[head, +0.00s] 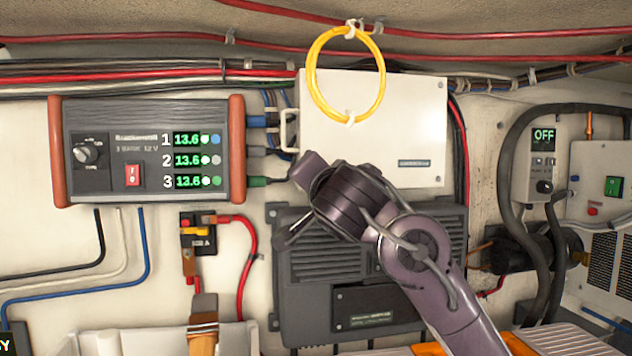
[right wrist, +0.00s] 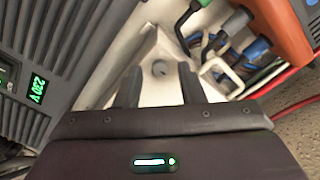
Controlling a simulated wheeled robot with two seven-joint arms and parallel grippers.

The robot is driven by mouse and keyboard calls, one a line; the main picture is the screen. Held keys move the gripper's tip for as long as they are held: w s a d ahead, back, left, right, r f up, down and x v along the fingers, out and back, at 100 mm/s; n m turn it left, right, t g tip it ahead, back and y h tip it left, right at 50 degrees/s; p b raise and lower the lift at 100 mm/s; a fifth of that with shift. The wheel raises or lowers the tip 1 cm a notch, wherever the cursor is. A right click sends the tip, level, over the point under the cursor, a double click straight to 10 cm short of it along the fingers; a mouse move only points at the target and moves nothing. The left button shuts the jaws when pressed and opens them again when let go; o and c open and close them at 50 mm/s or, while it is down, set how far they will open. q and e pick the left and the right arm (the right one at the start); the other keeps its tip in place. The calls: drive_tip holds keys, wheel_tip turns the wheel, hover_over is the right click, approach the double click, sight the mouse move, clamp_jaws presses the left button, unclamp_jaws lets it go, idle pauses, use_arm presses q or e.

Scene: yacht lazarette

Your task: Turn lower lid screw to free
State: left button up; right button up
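The white box (head: 400,130) is on the wall behind my right arm, its lid closed. A round grey lid screw (right wrist: 160,68) sits at a corner of this lid in the right wrist view, between my fingers. The direction of its slot is too small to tell. My right gripper (right wrist: 159,84) is open around the line of the screw, one finger on each side, with nothing held. I cannot tell whether the fingertips touch the lid. In the head view my right gripper (head: 308,172) covers the lid's lower left corner and the screw. My left gripper is not in view.
A white handle (head: 289,130) and the plugs and cables of the charger (head: 150,115) crowd the box's left side. A dark grey ribbed unit (head: 300,280) with a green display (right wrist: 37,88) lies below. A yellow cable loop (head: 312,80) hangs over the lid's upper part.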

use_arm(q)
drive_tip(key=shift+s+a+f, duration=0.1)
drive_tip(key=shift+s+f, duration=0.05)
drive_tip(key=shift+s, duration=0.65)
use_arm(e)
clamp_jaws()
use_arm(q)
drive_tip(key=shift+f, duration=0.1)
use_arm(e)
drive_tip(key=shift+f+n, duration=0.1)
drive_tip(key=shift+n, duration=0.3)
use_arm(q)
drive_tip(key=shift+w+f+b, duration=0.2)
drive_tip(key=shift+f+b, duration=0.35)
drive_tip(key=shift+b, duration=0.15)
use_arm(e)
drive_tip(key=shift+a+n, duration=0.15)
drive_tip(key=shift+n, duration=8.45)
drive_tip(key=shift+o, duration=0.7)
unclamp_jaws()
